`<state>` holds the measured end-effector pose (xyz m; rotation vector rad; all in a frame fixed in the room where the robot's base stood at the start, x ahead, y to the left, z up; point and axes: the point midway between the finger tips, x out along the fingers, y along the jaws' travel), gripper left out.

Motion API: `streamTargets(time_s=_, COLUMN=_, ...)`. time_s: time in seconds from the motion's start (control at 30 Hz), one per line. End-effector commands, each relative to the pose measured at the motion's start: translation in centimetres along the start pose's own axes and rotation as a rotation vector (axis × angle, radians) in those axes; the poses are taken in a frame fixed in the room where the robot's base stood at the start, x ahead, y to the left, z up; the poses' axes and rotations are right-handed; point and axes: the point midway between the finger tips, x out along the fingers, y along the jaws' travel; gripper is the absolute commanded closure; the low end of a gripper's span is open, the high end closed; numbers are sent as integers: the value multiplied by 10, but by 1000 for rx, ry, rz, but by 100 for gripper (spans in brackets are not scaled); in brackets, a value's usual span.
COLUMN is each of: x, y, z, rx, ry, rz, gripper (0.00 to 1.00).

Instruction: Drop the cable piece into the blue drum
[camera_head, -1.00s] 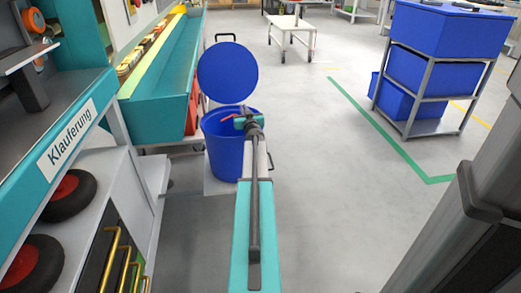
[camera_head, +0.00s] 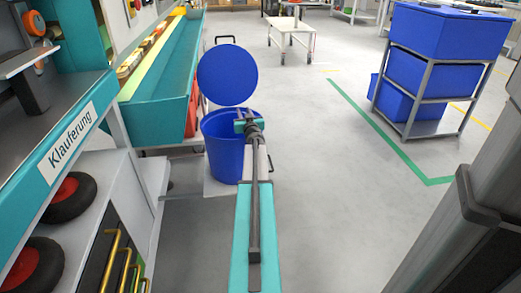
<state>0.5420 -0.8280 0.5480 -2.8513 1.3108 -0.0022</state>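The blue drum (camera_head: 224,160) stands upright on the floor ahead, with its round blue lid (camera_head: 227,75) raised above its far side. My arm reaches forward, and my gripper (camera_head: 243,125) is over the right part of the drum's opening. The gripper is small and seen from behind, so its fingers cannot be told as open or shut. No cable piece is visible; the lower inside of the drum is hidden by its near wall and by my arm.
A teal bench (camera_head: 168,88) and a shelf labelled "Klauferung" with wheels (camera_head: 68,195) line the left side. A grey rack with blue bins (camera_head: 420,75) stands at the right. The floor (camera_head: 320,150) between is clear.

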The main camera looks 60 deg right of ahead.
Motion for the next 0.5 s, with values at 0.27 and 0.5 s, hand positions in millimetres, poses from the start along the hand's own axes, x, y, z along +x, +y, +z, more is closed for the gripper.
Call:
streamTargets(time_s=0.27, x=-28, y=0, z=-2, rx=1, ry=0, rz=0, gripper=72)
streamTargets(time_s=0.5, x=-51, y=-1, z=-2, rx=2, ry=0, rz=0, gripper=72)
